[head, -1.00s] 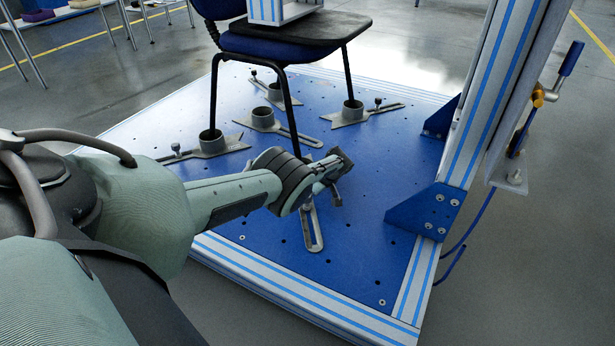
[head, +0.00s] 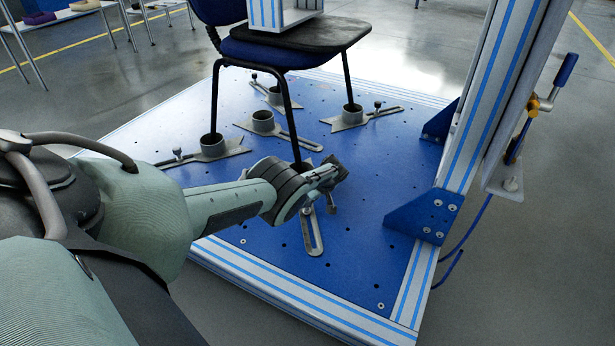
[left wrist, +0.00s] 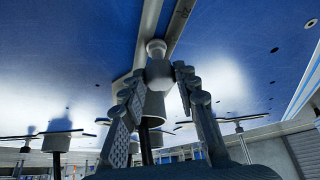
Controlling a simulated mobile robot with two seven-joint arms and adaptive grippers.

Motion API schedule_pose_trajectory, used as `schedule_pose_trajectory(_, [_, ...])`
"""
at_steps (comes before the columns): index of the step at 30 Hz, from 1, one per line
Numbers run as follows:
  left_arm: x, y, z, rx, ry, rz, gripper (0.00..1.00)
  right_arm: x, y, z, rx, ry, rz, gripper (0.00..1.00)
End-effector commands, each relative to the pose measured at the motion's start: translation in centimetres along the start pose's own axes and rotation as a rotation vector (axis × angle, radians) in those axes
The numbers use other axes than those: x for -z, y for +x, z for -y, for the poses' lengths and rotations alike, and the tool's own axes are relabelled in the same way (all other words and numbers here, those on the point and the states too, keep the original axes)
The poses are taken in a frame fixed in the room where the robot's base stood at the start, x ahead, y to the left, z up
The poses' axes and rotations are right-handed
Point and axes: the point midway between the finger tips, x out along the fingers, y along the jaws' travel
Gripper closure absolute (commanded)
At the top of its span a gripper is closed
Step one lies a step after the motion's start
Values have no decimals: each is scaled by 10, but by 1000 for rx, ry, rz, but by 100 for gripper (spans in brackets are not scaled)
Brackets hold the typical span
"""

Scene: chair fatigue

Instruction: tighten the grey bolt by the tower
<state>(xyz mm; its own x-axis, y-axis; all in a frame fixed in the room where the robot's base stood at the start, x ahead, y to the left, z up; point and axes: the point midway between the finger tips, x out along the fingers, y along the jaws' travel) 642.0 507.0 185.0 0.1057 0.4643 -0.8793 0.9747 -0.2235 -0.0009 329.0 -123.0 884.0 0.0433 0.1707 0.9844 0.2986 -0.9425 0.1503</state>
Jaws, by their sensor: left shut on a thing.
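My left gripper (head: 335,172) reaches over the front slotted clamp plate (head: 311,238), close to the blue tower bracket. In the left wrist view the grey bolt (left wrist: 158,72) stands between the two fingertips (left wrist: 160,76), and my left gripper is shut on it. Its round end meets the slotted plate (left wrist: 178,28). A grey cup (left wrist: 154,108) with a dark chair leg shows behind the bolt. In the head view my gripper hides the bolt and this cup. My right gripper is in neither view.
The blue chair (head: 285,50) stands with its legs at grey cups on the blue base plate (head: 380,260). Other clamp plates (head: 365,117) with bolts lie around it. The tower post (head: 497,100) and its bracket (head: 425,212) rise at right. The plate's front right is clear.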

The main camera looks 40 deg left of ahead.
Motion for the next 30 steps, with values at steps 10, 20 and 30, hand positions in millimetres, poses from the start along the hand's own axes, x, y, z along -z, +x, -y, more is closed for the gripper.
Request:
schedule_pose_trajectory(10, [1, -2, 2, -89, 165, 2, 100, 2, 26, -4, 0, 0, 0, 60])
schedule_pose_trajectory(20, [0, 0, 2, -112, 207, 0, 100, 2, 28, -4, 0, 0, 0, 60])
schedule_pose_trajectory(30, [0, 0, 2, -111, 204, 0, 50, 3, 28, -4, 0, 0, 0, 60])
